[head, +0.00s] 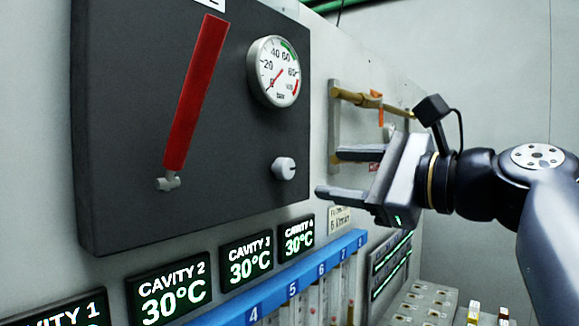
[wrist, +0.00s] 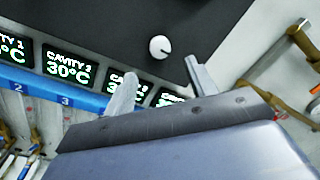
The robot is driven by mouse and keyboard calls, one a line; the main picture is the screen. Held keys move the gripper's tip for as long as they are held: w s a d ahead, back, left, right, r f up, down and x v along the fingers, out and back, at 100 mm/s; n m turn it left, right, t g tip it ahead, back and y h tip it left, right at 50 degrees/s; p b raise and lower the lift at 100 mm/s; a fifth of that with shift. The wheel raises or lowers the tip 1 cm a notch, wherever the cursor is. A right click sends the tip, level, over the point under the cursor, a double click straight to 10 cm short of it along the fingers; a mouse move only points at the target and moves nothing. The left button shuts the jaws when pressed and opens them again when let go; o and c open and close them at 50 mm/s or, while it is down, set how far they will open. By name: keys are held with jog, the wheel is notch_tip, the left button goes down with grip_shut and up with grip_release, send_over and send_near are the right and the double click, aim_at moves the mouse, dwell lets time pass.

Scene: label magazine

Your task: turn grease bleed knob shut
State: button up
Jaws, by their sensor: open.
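The knob (head: 284,169) is a small white-grey round knob with a dark pointer mark, on the lower right of a dark panel (head: 120,120). It also shows in the wrist view (wrist: 159,47), above and between the fingers. A red lever (head: 195,95) and a round pressure gauge (head: 274,71) are on the same panel. No label marks the knob as the grease bleed knob. My gripper (head: 328,172) is open and empty, to the right of the knob in the head view. Its fingers (wrist: 158,84) point toward the panel, apart from the knob.
Temperature displays (head: 168,288) and a blue numbered strip (head: 290,285) run below the panel. Brass pipework (head: 358,97) with an orange tag stands on the wall behind my gripper. A block with several sockets (head: 425,305) lies at lower right.

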aim_at(289, 170)
jog(key=p+x, duration=0.2)
jog(key=x, duration=0.7)
jog(key=shift+w+a+p, duration=0.15)
jog(key=shift+p, duration=0.15)
jog(key=shift+c, duration=0.5)
jog(key=c, duration=0.9)
jog(key=shift+f, duration=0.1)
